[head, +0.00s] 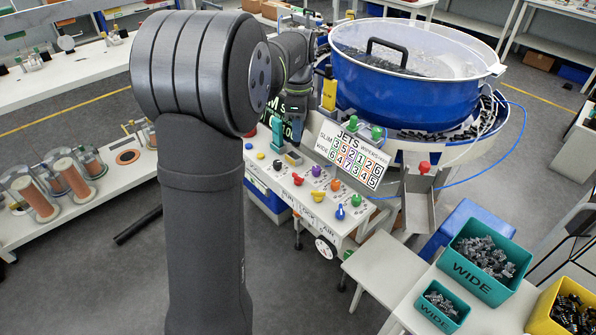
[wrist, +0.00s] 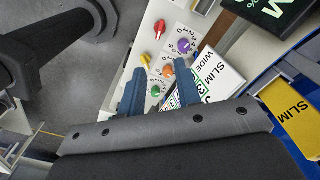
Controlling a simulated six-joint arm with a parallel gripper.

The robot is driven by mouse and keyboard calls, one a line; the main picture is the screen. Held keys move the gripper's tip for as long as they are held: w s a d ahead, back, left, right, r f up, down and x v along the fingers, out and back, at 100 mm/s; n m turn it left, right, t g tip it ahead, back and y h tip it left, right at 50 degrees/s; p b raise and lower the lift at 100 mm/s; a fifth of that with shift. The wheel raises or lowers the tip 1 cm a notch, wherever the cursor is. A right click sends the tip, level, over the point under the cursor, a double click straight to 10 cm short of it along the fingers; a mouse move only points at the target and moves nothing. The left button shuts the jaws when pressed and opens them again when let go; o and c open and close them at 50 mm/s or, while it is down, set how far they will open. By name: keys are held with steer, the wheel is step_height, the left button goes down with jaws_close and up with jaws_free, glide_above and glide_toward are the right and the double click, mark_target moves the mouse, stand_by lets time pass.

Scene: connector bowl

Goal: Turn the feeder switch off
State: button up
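The control panel (head: 300,195) is a white sloped top with several coloured knobs. I cannot read which one is the feeder switch. In the wrist view, a red knob (wrist: 160,29), a purple knob (wrist: 186,46), an orange knob (wrist: 168,70) and a green knob (wrist: 155,90) show beyond or between the fingers. My gripper (wrist: 160,80) is open and empty above the panel; my arm hides part of it in the head view.
A blue bowl feeder (head: 400,90) with a clear lid stands behind the panel. A JETS number card (head: 350,155) stands at the panel's back edge. Teal WIDE bins (head: 487,275) of connectors sit at the lower right. A yellow SLIM bin (wrist: 290,108) is right of my gripper.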

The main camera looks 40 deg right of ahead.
mark_target(298, 175)
step_height(298, 175, down, 16)
steer(key=shift+r, duration=0.1)
stand_by(0.4)
